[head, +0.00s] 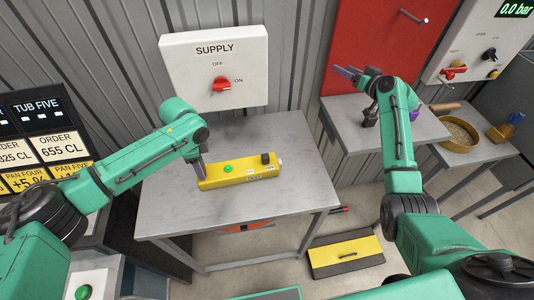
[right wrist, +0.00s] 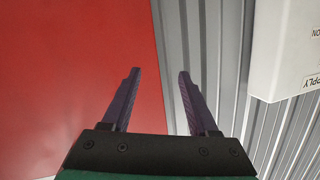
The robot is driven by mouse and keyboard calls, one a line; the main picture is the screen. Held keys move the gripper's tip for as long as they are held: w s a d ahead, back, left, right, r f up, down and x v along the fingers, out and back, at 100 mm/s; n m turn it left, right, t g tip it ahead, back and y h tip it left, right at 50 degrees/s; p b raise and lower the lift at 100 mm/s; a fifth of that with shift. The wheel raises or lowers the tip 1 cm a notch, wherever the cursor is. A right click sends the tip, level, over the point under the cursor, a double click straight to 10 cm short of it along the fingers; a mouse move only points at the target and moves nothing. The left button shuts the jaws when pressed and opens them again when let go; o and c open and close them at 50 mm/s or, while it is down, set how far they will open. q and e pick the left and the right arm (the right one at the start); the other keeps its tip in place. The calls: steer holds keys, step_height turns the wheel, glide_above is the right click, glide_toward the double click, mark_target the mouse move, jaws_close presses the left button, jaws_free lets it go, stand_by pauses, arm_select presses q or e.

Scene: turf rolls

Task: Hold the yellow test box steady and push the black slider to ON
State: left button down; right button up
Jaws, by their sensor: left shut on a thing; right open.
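The yellow test box (head: 240,173) lies on the grey metal table, long side running left to right. A green button (head: 228,169) and the black slider (head: 265,158) are on its top, the slider near the right end. Small labels beside the slider are too small to read. My left gripper (head: 201,172) is shut on the left end of the box. My right gripper (head: 350,74) is raised in front of the red panel, well to the right of the box. It is open and empty in the right wrist view (right wrist: 156,92).
The grey table (head: 185,215) has bare room around the box. A white SUPPLY panel (head: 240,40) with a red switch hangs behind it. A second table (head: 345,115) stands at right, with a round pan (head: 455,137) beyond. A yellow-and-black case (head: 345,252) lies on the floor.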

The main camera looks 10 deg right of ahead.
steer(key=a+n+g+y, duration=0.4)
steer(key=a+n, duration=0.2)
steer(key=a, duration=0.5)
steer(key=n+g+h, duration=0.3)
steer(key=n+g, duration=0.9)
glide_toward(266, 156)
steer(key=x, duration=0.9)
steer(key=shift+a+f, duration=0.1)
steer(key=shift+f, duration=0.05)
jaws_close()
